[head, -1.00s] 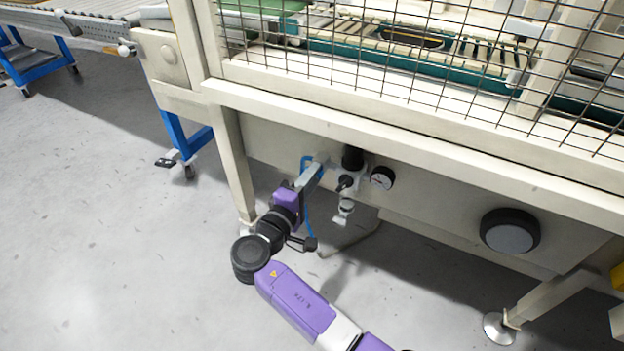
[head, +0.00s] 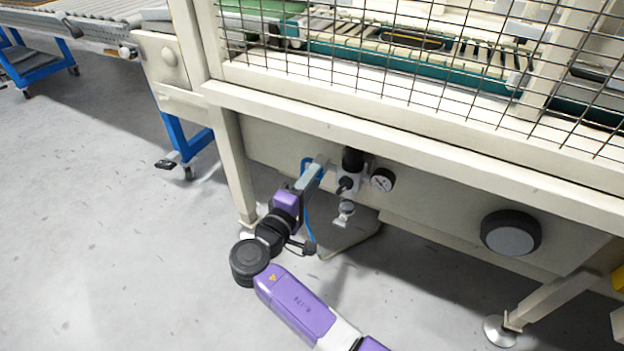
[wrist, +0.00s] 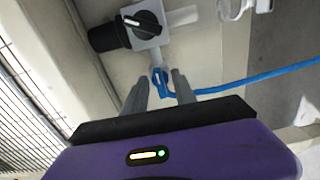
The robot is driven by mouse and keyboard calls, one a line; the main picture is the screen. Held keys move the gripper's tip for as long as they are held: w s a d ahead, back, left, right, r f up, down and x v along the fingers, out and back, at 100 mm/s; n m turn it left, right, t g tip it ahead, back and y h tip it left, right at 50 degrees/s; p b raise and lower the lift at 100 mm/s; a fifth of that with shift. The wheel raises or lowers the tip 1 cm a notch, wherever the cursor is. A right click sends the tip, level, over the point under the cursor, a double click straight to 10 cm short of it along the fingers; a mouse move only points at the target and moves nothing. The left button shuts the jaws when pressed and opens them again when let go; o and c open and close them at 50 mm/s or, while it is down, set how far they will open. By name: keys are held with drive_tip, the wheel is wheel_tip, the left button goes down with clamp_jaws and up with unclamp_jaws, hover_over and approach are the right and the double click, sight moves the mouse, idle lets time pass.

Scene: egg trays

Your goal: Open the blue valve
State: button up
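The blue valve (wrist: 159,79) is a small blue handle on the pneumatic unit under the machine, with a blue hose running from it. In the wrist view my gripper (wrist: 160,82) is open, with one grey finger on each side of the valve. A gap seems to show between the handle and each finger; I cannot tell if either touches. In the head view the blue valve (head: 306,164) shows beside my gripper (head: 318,168), partly hidden by the fingers.
The pneumatic unit carries a black knob (wrist: 143,23), a black cylinder (head: 352,158) and a pressure gauge (head: 382,179). A machine leg (head: 234,170) stands left of my gripper. Open floor lies left.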

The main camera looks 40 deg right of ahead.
drive_tip(key=p+v, duration=0.2)
drive_tip(key=v, duration=0.5)
drive_tip(key=shift+a, duration=0.25)
